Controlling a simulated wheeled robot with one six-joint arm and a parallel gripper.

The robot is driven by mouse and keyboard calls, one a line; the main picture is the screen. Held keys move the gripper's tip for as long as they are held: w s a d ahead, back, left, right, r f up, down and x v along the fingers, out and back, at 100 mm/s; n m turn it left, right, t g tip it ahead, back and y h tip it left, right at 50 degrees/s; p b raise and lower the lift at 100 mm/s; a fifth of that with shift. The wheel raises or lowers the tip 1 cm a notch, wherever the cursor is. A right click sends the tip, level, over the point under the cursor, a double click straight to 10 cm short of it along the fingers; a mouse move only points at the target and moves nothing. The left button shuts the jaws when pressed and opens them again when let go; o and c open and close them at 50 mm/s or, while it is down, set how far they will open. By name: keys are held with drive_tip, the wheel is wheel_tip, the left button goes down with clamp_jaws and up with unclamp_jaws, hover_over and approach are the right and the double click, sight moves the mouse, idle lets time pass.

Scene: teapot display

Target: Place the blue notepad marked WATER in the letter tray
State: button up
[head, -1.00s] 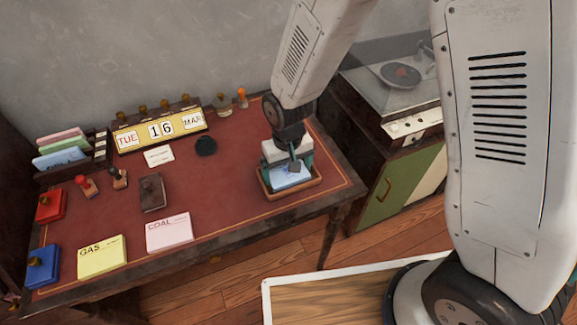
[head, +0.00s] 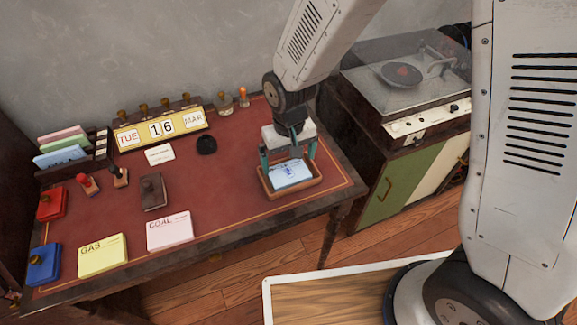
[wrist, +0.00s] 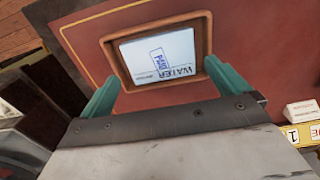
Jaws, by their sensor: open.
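The light blue notepad marked WATER (head: 291,173) lies flat inside the brown letter tray (head: 292,193) at the right end of the desk. A blue stamped mark shows on its face. In the wrist view the notepad (wrist: 157,58) sits within the tray's rim (wrist: 205,35) on all visible sides. My gripper (head: 288,157) is open and empty, just above the tray, with its teal fingers spread to either side. In the wrist view the fingers of my gripper (wrist: 165,88) stand apart, clear of the notepad.
A yellow GAS pad (head: 102,257) and a pink COAL pad (head: 169,231) lie at the desk's front. A calendar (head: 160,129), stampers and a rack of pads (head: 62,153) stand behind. A record player cabinet (head: 405,130) is to the right.

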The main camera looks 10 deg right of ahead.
sight(289, 173)
wheel_tip(289, 173, up, 8)
drive_tip(key=shift+f, duration=0.25)
drive_tip(key=s+d+r+m+t, duration=0.1)
drive_tip(key=s+d+r, duration=0.4)
drive_tip(key=d+r, duration=0.3)
drive_tip(key=s+d+r+m, duration=0.1)
drive_tip(key=s+d+r, duration=0.4)
drive_tip(key=d+r, duration=0.25)
drive_tip(key=s+d+r+m, duration=0.1)
drive_tip(key=s+d+r, duration=0.1)
drive_tip(key=s+d, duration=0.3)
drive_tip(key=shift+s, duration=2.3)
drive_tip(key=shift+d+r, duration=0.1)
